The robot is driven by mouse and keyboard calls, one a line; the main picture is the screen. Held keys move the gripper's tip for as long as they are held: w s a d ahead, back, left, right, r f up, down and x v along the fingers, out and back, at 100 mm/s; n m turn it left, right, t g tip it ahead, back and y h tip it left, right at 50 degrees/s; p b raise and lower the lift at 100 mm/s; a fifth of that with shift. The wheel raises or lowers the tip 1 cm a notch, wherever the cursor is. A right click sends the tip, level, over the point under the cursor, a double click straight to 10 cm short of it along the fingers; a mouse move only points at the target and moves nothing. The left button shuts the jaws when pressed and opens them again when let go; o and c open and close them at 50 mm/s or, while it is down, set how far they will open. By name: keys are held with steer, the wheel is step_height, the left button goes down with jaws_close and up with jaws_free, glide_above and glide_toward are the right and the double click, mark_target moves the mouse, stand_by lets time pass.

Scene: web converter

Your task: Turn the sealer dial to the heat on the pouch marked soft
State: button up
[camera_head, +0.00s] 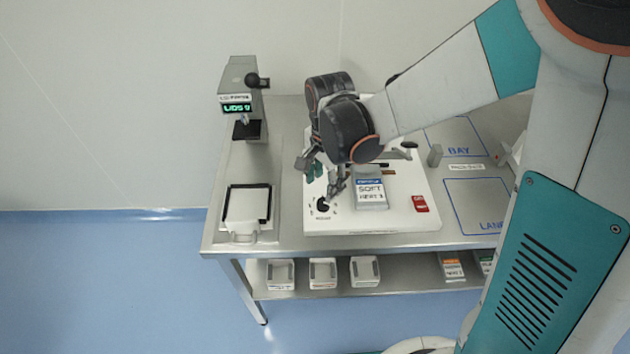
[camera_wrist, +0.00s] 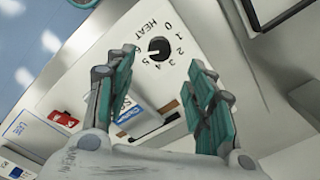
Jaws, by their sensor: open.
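The black sealer dial (camera_head: 323,204) is at the front left of the white sealer (camera_head: 400,222). The pouch marked SOFT (camera_head: 370,185) lies on the sealer, right of the dial. Its small lower line seems to read HEAT with a blurred digit. My gripper (camera_head: 326,178) is open and empty, above and behind the dial. In the wrist view the dial shows between its fingertips (camera_wrist: 162,58), apart from them.
A red switch (camera_head: 420,204) is on the sealer's right. A machine with a green display (camera_head: 237,107) stands back left, above a square tray (camera_head: 247,206). Several packs lie on the lower shelf (camera_head: 405,284). Blue-outlined areas (camera_head: 478,205) are at the right.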

mark_target(323, 202)
step_height(323, 202, down, 8)
steer(key=shift+r+b, duration=0.1)
steer(key=shift+b, duration=0.7)
steer(key=c, duration=1.1)
